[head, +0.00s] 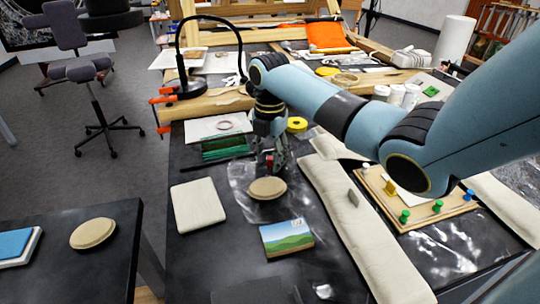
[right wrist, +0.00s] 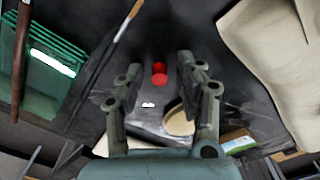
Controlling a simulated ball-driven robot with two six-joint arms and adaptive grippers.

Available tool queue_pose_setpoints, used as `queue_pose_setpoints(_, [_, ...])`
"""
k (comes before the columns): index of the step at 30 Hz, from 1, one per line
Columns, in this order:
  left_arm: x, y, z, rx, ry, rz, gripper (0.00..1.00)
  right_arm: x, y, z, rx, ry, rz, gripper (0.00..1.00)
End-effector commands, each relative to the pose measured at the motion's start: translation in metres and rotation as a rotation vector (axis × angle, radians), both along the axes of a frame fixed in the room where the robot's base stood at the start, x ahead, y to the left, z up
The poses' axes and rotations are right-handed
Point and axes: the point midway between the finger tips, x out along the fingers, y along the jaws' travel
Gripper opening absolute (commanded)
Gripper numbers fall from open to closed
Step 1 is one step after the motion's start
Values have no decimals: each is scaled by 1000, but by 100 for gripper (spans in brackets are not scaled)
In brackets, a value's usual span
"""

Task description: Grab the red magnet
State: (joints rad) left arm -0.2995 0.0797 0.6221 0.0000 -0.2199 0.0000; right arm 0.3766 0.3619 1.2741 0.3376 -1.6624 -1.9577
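The red magnet (right wrist: 159,75) is a small red piece seen between the fingers of my right gripper (right wrist: 159,85) in the right wrist view. A dark gap shows on each side of it, so neither finger appears to touch it. In the head view only a small patch of the red magnet (head: 267,160) shows at the fingers; the rest is hidden. My right gripper (head: 271,162) points down over the dark table, behind the beige oval pad, and is open. My left gripper is in neither view.
A beige oval pad (head: 267,188) lies in front of the gripper on clear film. A green rack (head: 226,146) stands to its left and a yellow roll (head: 297,125) behind right. A long padded cushion (head: 355,220) runs along the right. A landscape picture block (head: 286,238) lies nearer.

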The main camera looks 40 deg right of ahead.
Motion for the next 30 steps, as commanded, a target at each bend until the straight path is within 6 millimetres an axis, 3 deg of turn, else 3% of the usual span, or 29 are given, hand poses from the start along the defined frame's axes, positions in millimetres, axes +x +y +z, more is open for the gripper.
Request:
queue_pose_setpoints(1, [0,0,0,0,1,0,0,0,0,0,0,0,0,28])
queue_pose_setpoints(7, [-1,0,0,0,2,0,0,0,0,0,0,0,0,4])
queue_pose_setpoints(20, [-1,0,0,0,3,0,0,0,0,3,-1,0,-1,3])
queue_pose_setpoints(25, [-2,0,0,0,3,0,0,1,-1,20,-2,-3,-1,3])
queue_pose_setpoints(29, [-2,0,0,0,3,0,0,1,-1,45,-2,-5,0,3])
queue_pose_setpoints(30, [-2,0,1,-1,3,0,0,-11,-8,48,-6,0,-2,3])
